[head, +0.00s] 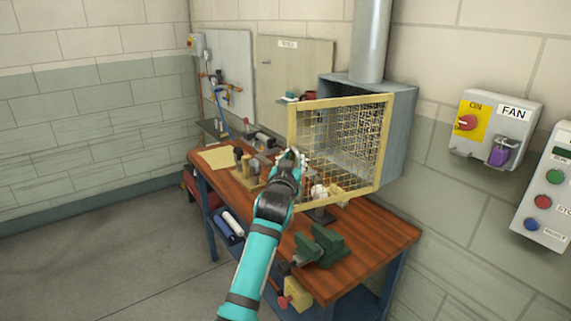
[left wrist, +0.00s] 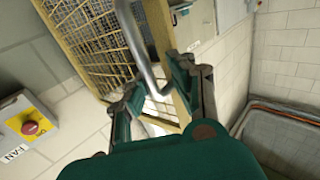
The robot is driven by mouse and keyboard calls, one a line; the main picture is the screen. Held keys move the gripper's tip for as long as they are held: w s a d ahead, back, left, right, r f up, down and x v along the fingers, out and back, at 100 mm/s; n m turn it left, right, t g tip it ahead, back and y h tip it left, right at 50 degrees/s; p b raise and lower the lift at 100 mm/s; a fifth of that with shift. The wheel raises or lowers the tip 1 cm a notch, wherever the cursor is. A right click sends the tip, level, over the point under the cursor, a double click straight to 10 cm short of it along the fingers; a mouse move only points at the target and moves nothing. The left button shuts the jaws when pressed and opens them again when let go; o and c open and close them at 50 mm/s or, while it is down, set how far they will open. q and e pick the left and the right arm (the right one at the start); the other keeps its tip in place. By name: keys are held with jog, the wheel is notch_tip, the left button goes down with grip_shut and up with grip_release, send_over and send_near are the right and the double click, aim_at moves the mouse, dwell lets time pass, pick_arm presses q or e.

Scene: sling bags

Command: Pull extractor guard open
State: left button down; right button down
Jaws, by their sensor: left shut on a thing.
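The extractor guard (head: 341,103) is a yellow frame with wire mesh, in front of the grey extractor hood (head: 402,130). Its left edge appears to stand out from the hood, with the hood's inside visible through the mesh. In the left wrist view the guard's yellow frame (left wrist: 162,42) and a bent metal handle (left wrist: 143,55) show close up. My left gripper (head: 291,158) is at the guard's left edge. In the left wrist view its fingers (left wrist: 155,85) are shut on the handle. The arm hides part of the guard's lower left corner. My right gripper is not in view.
A wooden workbench (head: 385,232) stands below, with a green vise (head: 320,245) and several tools. A fan switch box (head: 495,128) and a button panel (head: 548,195) are on the right wall. Floor (head: 110,270) at left is clear.

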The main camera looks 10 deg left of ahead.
pick_arm(q)
jog(key=shift+d+r, duration=0.3)
jog(key=shift+d, duration=0.1)
jog(key=c, duration=1.5)
grip_release()
jog(key=shift+o, duration=0.6)
jog(key=shift+d, duration=0.3)
jog(key=shift+w+a, duration=0.1)
jog(key=shift+a, duration=0.05)
